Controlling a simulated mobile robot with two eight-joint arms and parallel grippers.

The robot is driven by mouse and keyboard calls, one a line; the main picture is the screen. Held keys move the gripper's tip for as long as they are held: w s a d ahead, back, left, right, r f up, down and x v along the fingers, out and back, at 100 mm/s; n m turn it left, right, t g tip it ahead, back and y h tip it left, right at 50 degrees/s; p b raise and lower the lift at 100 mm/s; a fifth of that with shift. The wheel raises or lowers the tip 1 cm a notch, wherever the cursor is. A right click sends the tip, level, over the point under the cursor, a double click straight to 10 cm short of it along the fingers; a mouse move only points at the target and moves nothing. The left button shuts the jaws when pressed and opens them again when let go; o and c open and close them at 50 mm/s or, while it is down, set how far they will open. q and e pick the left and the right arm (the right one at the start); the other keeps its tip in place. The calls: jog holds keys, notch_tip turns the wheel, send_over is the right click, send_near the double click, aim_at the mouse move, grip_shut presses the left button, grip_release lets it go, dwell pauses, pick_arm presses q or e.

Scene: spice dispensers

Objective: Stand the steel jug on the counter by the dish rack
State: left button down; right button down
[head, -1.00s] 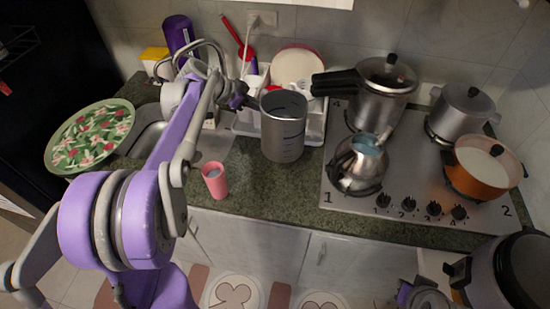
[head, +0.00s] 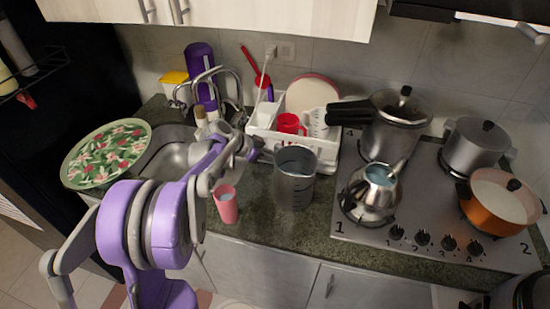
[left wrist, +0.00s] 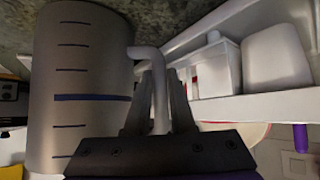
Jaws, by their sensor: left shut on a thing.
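The steel jug (head: 295,182) is a grey cylinder with measuring marks, upright at the counter just in front of the white dish rack (head: 325,158). My left gripper (head: 256,151) is at its left side, shut on its handle. In the left wrist view the jug (left wrist: 82,90) appears upside down, and the gripper fingers (left wrist: 160,85) close around the bent handle. The jug's base looks at or very near the green counter (head: 262,207); I cannot tell whether it touches. My right gripper is not in view.
A pink cup (head: 226,206) stands left of the jug. The stove (head: 385,232) begins to its right, with a kettle (head: 371,192) near that edge. The sink (head: 172,158) and a floral tray (head: 106,153) are at the left. The rack holds a red mug (head: 290,124).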

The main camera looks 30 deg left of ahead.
pick_arm(q)
jog(key=c, duration=0.8)
grip_release()
jog(key=shift+o, duration=0.2)
jog(key=v, duration=1.2)
